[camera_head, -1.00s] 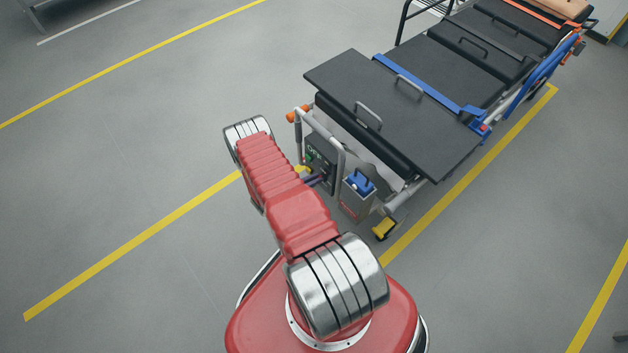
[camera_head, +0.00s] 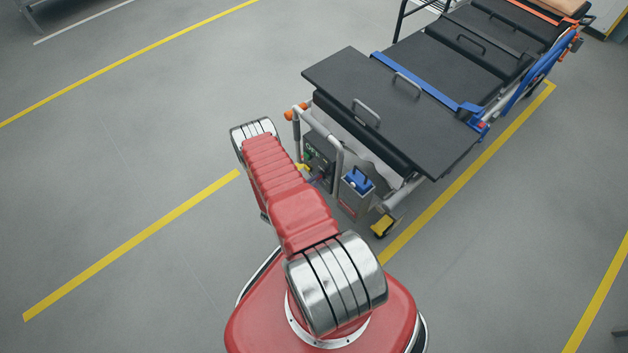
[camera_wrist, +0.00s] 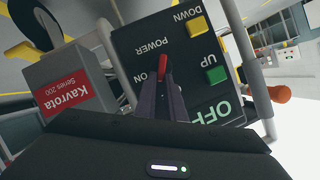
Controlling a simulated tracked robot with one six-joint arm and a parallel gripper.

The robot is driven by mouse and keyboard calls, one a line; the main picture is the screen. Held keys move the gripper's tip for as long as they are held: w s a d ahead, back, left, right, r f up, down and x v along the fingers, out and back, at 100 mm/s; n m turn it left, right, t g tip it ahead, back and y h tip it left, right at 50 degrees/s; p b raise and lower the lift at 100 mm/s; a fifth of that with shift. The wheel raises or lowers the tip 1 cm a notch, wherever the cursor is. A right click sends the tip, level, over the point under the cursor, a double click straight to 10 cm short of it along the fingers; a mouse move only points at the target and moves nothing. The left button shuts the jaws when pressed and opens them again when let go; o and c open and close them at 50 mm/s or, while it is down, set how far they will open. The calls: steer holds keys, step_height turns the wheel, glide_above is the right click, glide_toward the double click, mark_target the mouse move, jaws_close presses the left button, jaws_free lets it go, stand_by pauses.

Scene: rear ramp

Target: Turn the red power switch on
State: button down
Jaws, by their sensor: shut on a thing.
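The red power switch (camera_wrist: 162,66) is a small lever on a dark control panel (camera_wrist: 135,42), which appears turned around in the wrist view. "POWER" and "ON" are printed beside the lever, and large pale "OFF" lettering shows lower right on the panel. My gripper (camera_wrist: 163,88) reaches up from below, its two dark fingers closed together on the red switch. The fingertips partly hide the lever's base. In the head view the panel (camera_head: 319,152) sits at the near end of the stretcher, partly behind my arm. The switch is too small to make out there.
A yellow DOWN button (camera_wrist: 197,28) and a green UP button (camera_wrist: 216,74) sit close to the fingers. A grey Kavrota box (camera_wrist: 70,85) stands beside the panel. The stretcher (camera_head: 440,65) has metal rails and an orange-tipped handle (camera_head: 289,114). Open floor lies left.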

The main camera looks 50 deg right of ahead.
steer(key=f+m+t+h, duration=0.1)
steer(key=m, duration=0.2)
steer(key=s+f+m+t+h, duration=0.1)
steer(key=m, duration=0.2)
steer(key=m+t+h, duration=0.1)
steer(key=m, duration=0.2)
steer(key=shift+s+a+f+h, duration=0.15)
steer(key=shift+s+f+h, duration=0.15)
steer(key=shift+s+f, duration=0.1)
stand_by(0.4)
steer(key=c, duration=1.8)
jaws_free()
steer(key=shift+c, duration=0.2)
steer(key=shift+w, duration=0.1)
steer(key=shift+r, duration=0.15)
steer(key=shift+r, duration=4.85)
